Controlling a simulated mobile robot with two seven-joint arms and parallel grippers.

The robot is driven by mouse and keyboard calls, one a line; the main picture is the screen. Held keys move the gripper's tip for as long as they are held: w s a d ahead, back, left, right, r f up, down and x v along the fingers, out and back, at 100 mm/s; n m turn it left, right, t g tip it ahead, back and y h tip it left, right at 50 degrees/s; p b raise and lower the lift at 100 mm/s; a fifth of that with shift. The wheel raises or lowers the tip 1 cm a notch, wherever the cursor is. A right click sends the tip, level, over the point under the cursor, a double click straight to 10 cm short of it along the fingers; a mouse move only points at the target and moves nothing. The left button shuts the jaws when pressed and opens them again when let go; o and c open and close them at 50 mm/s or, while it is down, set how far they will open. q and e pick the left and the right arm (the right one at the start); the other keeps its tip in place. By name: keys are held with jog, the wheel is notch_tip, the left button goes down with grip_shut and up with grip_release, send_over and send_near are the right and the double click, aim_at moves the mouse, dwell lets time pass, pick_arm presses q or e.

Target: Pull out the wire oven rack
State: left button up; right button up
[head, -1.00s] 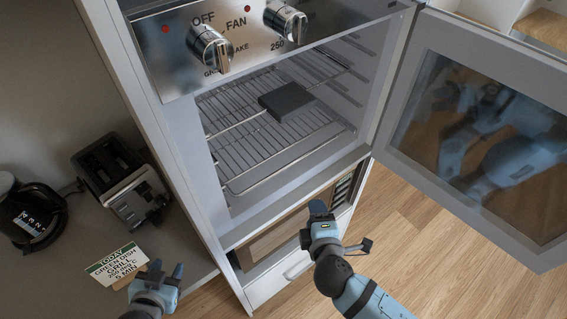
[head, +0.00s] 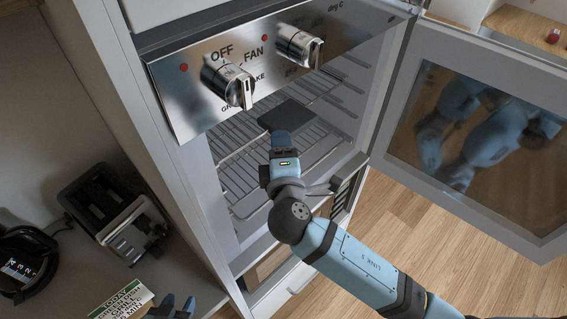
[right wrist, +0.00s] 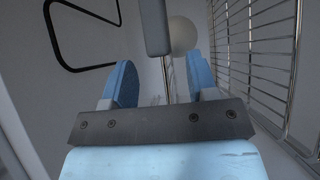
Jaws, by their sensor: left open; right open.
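The wire oven rack (head: 232,170) lies inside the open oven, with a dark flat slab (head: 287,114) on its wires. My right gripper (head: 280,140) reaches into the oven opening and hides part of the rack and the slab's near edge. In the right wrist view its two blue fingers (right wrist: 161,82) are apart, and a thin metal rod (right wrist: 166,78) shows between them. I cannot tell whether either finger touches it. Wire grid (right wrist: 262,55) shows at the right of that view. My left gripper (head: 171,307) is open and empty at the bottom edge, beside the card.
The oven door (head: 480,130) stands open at the right. The control panel (head: 190,100) with two knobs overhangs the opening. A toaster (head: 125,225), a coffee pot (head: 25,265) and a printed card (head: 122,301) are at the left. A black looped bar (right wrist: 60,50) is inside the oven.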

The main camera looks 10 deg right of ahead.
jog(key=w, duration=0.2)
jog(key=w+p, duration=0.1)
jog(key=w, duration=0.2)
jog(key=shift+w+d, duration=0.2)
jog(key=shift+w, duration=0.1)
jog(key=shift+c, duration=0.4)
grip_shut()
jog(key=c, duration=0.7)
grip_release()
grip_shut()
jog(key=shift+s+d, duration=0.4)
jog(key=shift+s, duration=0.2)
